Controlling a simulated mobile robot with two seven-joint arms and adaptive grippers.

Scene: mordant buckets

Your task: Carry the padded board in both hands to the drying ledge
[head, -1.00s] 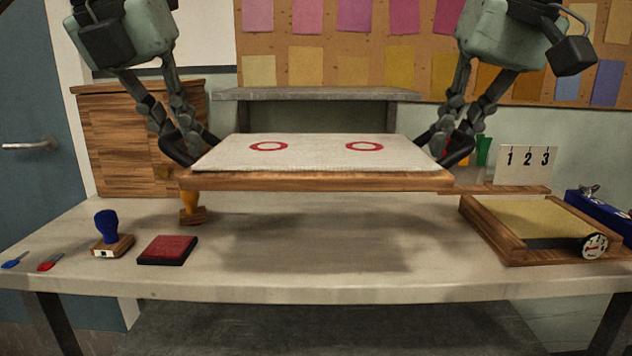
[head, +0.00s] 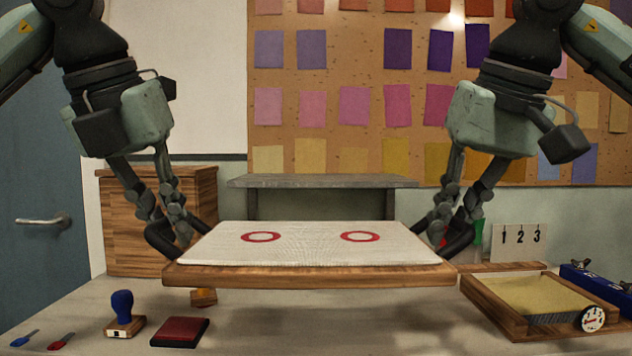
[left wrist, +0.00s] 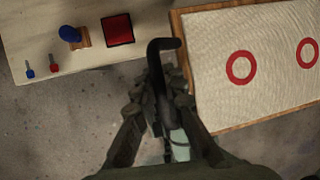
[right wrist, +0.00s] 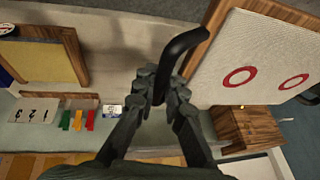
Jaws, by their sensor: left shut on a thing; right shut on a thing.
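The padded board (head: 310,272) is a wooden slab with a cream pad and two red rings. It hangs level above the table, in front of the drying ledge (head: 322,182), a grey shelf at the back. My left gripper (head: 176,228) is shut on the black handle at the board's left end; that handle also shows in the left wrist view (left wrist: 156,62). My right gripper (head: 438,228) is shut on the handle at the right end, seen too in the right wrist view (right wrist: 172,62). The fingertips are partly hidden.
A wooden tray (head: 500,305) stands right, with a dial (head: 592,319). A wooden cabinet (head: 125,235) stands left of the ledge.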

